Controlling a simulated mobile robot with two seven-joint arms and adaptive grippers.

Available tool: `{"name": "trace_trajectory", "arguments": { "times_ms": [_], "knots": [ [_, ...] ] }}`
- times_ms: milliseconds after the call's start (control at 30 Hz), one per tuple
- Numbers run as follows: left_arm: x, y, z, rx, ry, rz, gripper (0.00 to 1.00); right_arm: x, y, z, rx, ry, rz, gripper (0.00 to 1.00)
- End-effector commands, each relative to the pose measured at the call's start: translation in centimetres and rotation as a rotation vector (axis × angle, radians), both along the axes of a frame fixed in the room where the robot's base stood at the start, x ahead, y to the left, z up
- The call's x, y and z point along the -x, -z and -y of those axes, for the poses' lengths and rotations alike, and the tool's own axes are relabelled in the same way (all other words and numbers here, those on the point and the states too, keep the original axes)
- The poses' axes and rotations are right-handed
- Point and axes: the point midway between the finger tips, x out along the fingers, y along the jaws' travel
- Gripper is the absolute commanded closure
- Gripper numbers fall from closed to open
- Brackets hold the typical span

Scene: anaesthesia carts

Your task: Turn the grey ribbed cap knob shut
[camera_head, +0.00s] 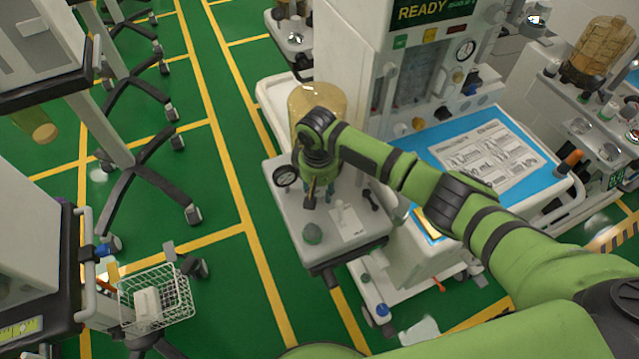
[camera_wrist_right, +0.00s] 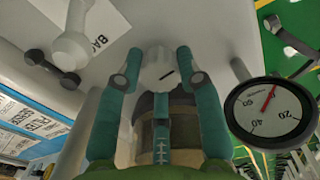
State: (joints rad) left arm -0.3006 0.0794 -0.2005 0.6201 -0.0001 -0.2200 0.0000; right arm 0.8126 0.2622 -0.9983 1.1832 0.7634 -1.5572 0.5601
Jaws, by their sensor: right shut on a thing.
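My right gripper (camera_head: 316,194) reaches down over the grey cart top (camera_head: 285,222) in the head view, below the amber canister. The fingertips lie against the knob's sides. Its ribs are too small to make out. In the head view I cannot clearly see the knob behind the gripper. My left gripper is in neither view.
A pressure gauge (camera_head: 286,177) sits close beside the gripper; it also shows in the right wrist view (camera_wrist_right: 271,113). The amber canister (camera_head: 318,103) rises behind the gripper.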

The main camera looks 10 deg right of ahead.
Motion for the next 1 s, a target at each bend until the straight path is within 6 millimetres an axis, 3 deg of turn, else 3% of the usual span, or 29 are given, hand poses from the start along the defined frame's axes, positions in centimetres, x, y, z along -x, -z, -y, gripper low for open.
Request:
{"name": "trace_trajectory", "arguments": {
  "times_ms": [500,533,600,1000],
  "knots": [
    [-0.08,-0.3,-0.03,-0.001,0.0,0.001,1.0,0.55,0.54,0.14,0.006,0.025,-0.017,0.96],
    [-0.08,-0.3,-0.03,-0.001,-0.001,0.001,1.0,0.55,0.54,0.14,0.006,0.025,-0.017,0.59],
    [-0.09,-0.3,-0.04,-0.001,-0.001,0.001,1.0,0.51,0.52,0.12,0.005,0.025,-0.016,0.4],
    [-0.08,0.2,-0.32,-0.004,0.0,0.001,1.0,0.13,0.36,0.02,0.001,0.004,-0.004,0.4]
  ]
}}
